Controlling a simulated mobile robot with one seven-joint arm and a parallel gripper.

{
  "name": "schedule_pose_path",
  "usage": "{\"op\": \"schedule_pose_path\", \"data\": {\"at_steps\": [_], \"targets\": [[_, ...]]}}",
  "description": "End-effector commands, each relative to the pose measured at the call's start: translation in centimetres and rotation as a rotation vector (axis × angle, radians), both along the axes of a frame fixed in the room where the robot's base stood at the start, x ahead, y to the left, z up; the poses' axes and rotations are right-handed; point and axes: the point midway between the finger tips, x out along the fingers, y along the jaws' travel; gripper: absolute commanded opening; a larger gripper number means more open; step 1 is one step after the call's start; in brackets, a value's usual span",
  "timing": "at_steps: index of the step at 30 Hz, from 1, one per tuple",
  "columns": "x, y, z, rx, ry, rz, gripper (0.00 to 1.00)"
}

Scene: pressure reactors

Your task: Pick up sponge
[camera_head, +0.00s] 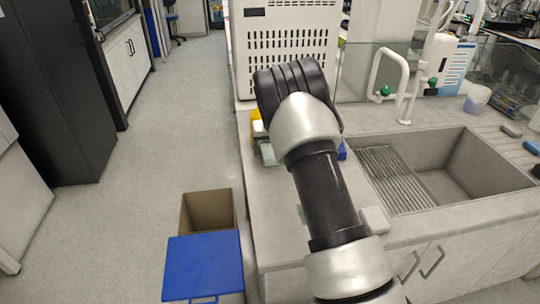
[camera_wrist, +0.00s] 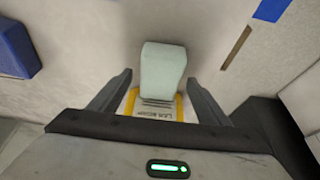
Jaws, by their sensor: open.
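A pale green block (camera_wrist: 163,72), which looks like the sponge, is in the wrist view between and just beyond the fingertips. It also shows in the head view (camera_head: 268,153) near the counter's left edge, partly beside my arm. My gripper (camera_wrist: 116,80) is open, with one finger on each side of the block's lower part in the picture. I cannot tell how far above it the fingers are. A yellow-edged item with a printed label (camera_wrist: 152,106) lies close below the block in the wrist view. In the head view my arm hides the fingers.
A blue object (camera_wrist: 15,50) stands on the counter to one side. A sink (camera_head: 450,170) with a ribbed drainer lies right of my arm. A large white vented unit (camera_head: 287,45) stands behind. An open bin with a blue lid (camera_head: 203,268) is on the floor at left.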

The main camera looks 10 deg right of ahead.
Motion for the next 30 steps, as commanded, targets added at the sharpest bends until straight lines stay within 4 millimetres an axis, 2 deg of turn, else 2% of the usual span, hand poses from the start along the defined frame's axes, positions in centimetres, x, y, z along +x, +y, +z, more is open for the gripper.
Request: {"op": "schedule_pose_path", "data": {"at_steps": [14, 22, 24, 30], "targets": [[0.00, 0.02, -0.26, 0.000, 0.000, 0.000, 0.70], [0.00, 0.02, -0.26, 0.000, 0.000, 0.000, 0.27], [0.01, 0.02, -0.26, 0.000, 0.000, 0.000, 0.23], [0.01, 0.02, -0.15, 0.000, 0.000, 0.000, 0.23]]}}
